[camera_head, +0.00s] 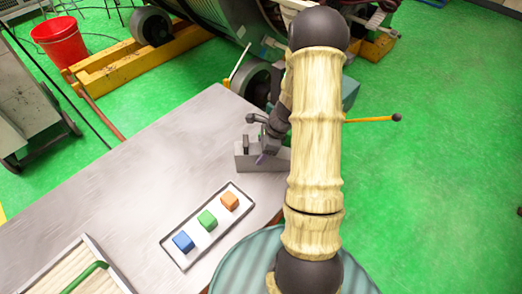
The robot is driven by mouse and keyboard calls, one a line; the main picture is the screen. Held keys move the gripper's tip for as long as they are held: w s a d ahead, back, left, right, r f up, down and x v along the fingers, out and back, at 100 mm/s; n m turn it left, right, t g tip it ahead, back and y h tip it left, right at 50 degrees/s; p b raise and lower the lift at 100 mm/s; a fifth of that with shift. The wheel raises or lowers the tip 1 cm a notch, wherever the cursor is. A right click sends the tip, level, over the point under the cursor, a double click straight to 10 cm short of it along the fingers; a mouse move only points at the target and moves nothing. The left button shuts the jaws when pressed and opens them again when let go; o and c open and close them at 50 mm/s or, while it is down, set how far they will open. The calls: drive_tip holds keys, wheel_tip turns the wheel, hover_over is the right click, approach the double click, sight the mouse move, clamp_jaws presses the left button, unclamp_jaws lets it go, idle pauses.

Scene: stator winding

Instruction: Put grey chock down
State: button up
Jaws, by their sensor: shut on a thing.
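The grey chock (247,159) is a small block with a stepped top, at the right edge of the grey metal table (140,180). My gripper (264,150) is shut on the chock from above. My arm, in a pale ribbed cover, hides the chock's right side and part of the gripper. I cannot tell whether the chock touches the table top or hangs just above it.
Another tray with a green bar (85,277) is at lower left. The table's middle is clear. Machinery and a red bucket (60,41) stand beyond.

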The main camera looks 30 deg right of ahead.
drive_tip(key=shift+f, duration=0.1)
drive_tip(key=o, duration=1.5)
drive_tip(key=v, duration=1.2)
drive_tip(key=shift+a, duration=0.15)
